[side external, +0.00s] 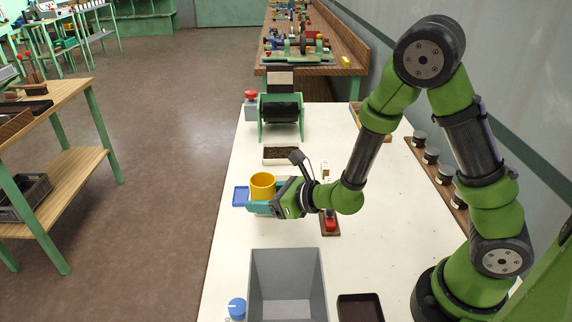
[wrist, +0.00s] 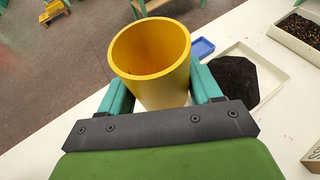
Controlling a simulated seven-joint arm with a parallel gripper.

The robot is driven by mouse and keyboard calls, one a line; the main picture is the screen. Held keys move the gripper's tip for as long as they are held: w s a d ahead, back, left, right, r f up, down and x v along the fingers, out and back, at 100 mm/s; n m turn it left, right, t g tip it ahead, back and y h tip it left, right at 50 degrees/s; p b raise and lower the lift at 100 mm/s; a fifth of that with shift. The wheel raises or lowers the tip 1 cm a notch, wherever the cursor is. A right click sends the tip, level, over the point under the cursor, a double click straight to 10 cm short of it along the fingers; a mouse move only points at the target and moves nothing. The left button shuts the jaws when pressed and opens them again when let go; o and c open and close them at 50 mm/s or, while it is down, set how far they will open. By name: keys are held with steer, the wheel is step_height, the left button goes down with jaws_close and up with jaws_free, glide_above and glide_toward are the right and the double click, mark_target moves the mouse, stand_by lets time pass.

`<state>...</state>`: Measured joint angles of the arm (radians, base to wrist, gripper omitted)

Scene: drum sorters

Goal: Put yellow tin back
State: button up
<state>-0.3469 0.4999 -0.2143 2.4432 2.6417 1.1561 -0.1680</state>
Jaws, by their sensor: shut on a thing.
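The yellow tin (side external: 262,186) is an open-topped cylinder, held roughly upright near the left edge of the white table. My gripper (side external: 260,206) is shut on it, and its teal fingers flank the tin in the wrist view (wrist: 160,100). In that view the tin (wrist: 152,52) tilts a little, and its inside looks empty. A small blue tray (side external: 241,196) lies just left of the tin; it also shows in the wrist view (wrist: 202,47). I cannot tell whether the tin's base touches the table.
A grey bin (side external: 286,255) and a dark tray (side external: 360,308) stand at the front. A green-framed drum (side external: 281,115), a red button (side external: 251,97) and a tray of dark grains (side external: 281,155) are behind. In the wrist view, dark powder lies in a white tray (wrist: 258,63). Jars (side external: 431,156) line the right.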

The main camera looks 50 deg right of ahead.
mark_target(270, 240)
steer(key=shift+w+d, duration=0.35)
steer(key=shift+d, duration=0.55)
steer(key=shift+w+d+r+y, duration=0.15)
steer(key=shift+w+r+y, duration=0.1)
steer(key=shift+y, duration=0.05)
steer(key=shift+w+r+n+y, duration=0.15)
steer(key=shift+r+n+y, duration=0.05)
steer(key=shift+n+y, duration=0.45)
steer(key=shift+a+r+n+g+y, duration=0.15)
steer(key=shift+a+n+g+y, duration=0.15)
steer(key=shift+n+g+y, duration=0.2)
steer(key=shift+s+a+n+g+y, duration=0.2)
steer(key=shift+n+g+y, duration=0.15)
steer(key=shift+n, duration=0.3)
steer(key=s+a+f+n+g+y, duration=0.1)
steer(key=f, duration=0.1)
steer(key=s+a+f+n+g+y, duration=0.1)
steer(key=s+f+n, duration=0.1)
steer(key=f, duration=0.1)
steer(key=s+a+f+n+g+y, duration=0.1)
steer(key=f+n+g+y, duration=0.1)
steer(key=f, duration=0.1)
steer(key=shift+s+a, duration=0.15)
steer(key=shift+s, duration=0.1)
steer(key=shift+f, duration=0.1)
